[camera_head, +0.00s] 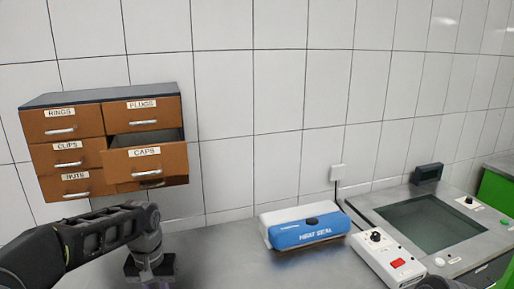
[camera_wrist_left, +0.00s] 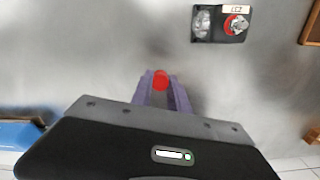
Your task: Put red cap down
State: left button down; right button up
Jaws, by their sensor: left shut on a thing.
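The red cap (camera_wrist_left: 160,79) shows in the left wrist view between the fingertips of my left gripper (camera_wrist_left: 161,84). The gripper is shut on it, over the grey worktop. In the head view my left gripper (camera_head: 152,277) points down at the bottom edge, in front of the drawer cabinet. The cap cannot be made out in the head view.
A black labelled tray (camera_wrist_left: 204,38) with a silver part and a red-and-white part lies beyond the fingertips. The wall cabinet (camera_head: 100,98) has its CAPS drawer (camera_head: 146,160) pulled out. A blue heat sealer (camera_head: 305,232) and a white control box (camera_head: 385,257) stand right.

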pick_arm(q)
jog(key=shift+m, duration=0.6)
jog(key=d+f, duration=0.3)
jog(key=d, duration=0.1)
jog(key=shift+s+d+f, duration=0.15)
jog(key=shift+d+f, duration=0.2)
jog(key=shift+f, duration=0.05)
